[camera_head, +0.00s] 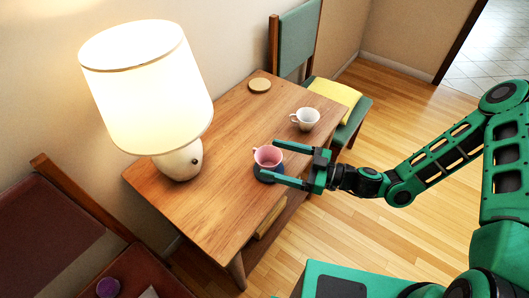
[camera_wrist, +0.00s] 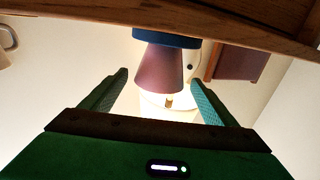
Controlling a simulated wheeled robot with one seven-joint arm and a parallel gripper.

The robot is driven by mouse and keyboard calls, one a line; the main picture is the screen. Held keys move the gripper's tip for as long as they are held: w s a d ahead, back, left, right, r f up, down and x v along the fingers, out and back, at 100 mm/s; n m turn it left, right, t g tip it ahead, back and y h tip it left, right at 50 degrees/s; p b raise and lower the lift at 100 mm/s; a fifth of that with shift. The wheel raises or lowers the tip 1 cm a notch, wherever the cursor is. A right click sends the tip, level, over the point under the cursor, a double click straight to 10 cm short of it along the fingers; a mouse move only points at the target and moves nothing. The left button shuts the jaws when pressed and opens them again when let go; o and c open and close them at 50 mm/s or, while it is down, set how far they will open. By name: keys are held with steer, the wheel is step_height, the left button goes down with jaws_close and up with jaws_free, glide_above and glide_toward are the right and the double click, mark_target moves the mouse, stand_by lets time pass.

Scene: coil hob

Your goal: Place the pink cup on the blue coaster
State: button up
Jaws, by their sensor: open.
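The pink cup (camera_head: 268,156) stands upright near the table's front edge. The dark blue coaster (camera_head: 258,172) shows beneath it, partly hidden by a finger. In the wrist view, which is upside down, the base of the pink cup (camera_wrist: 159,68) meets the blue coaster (camera_wrist: 165,38); I see no gap between them. My gripper (camera_head: 274,160) is open, with one finger on each side of the cup. In the wrist view my gripper (camera_wrist: 159,79) shows space between each finger and the cup, and nothing is clamped.
A lit lamp (camera_head: 150,95) stands at the table's left. A white cup (camera_head: 306,119) and a round tan coaster (camera_head: 260,85) are farther back on the wooden table (camera_head: 215,140). A chair with a yellow cushion (camera_head: 335,98) is beyond. The table's middle is clear.

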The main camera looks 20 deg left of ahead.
steer(key=d, duration=0.5)
steer(key=shift+s, duration=0.2)
